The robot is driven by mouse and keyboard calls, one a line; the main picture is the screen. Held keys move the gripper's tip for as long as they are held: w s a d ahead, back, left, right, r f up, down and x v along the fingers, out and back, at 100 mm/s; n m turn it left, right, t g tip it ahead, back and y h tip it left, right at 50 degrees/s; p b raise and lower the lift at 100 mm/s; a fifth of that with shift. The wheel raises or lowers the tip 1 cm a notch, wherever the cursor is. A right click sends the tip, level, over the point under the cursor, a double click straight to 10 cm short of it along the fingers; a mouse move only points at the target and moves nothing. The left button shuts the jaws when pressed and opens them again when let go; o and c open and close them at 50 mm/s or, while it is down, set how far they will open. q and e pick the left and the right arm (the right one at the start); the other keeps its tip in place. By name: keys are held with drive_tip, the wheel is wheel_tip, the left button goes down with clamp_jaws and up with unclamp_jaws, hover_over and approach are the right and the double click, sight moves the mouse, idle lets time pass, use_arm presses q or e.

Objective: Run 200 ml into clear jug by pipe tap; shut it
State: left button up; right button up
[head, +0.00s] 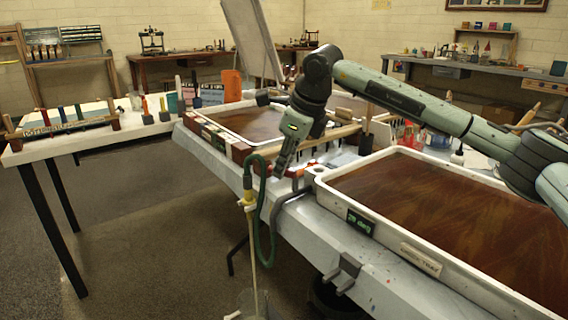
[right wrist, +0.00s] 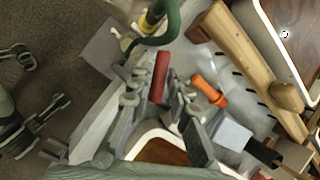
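My right gripper (head: 276,172) points down at the tray table's near-left corner. In the right wrist view, its two fingers (right wrist: 160,92) stand open on either side of a red lever (right wrist: 160,78); I cannot tell if either touches it. An orange-red lever (right wrist: 205,88) is just right of them. A green hose (head: 262,210) hangs at the corner beside a pale pipe with a yellow collar (head: 248,198). A faint clear vessel, probably the jug (head: 252,303), shows low under the pipe; its level is unreadable. My left gripper (right wrist: 42,85) appears open and empty in the right wrist view.
A white-rimmed tray (head: 395,235) of brown liquid fills the right of the table. Another tray (head: 213,126) lies behind the gripper. A wooden bar (right wrist: 245,65) lies close right of the fingers. A dark bucket (head: 335,297) is below. Open floor lies left.

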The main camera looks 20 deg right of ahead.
drive_tip(key=o, duration=0.3)
drive_tip(key=shift+r, duration=0.1)
drive_tip(key=v, duration=1.1)
drive_tip(key=shift+s+r, duration=0.2)
drive_tip(key=shift+r, duration=0.15)
drive_tip(key=shift+f, duration=0.1)
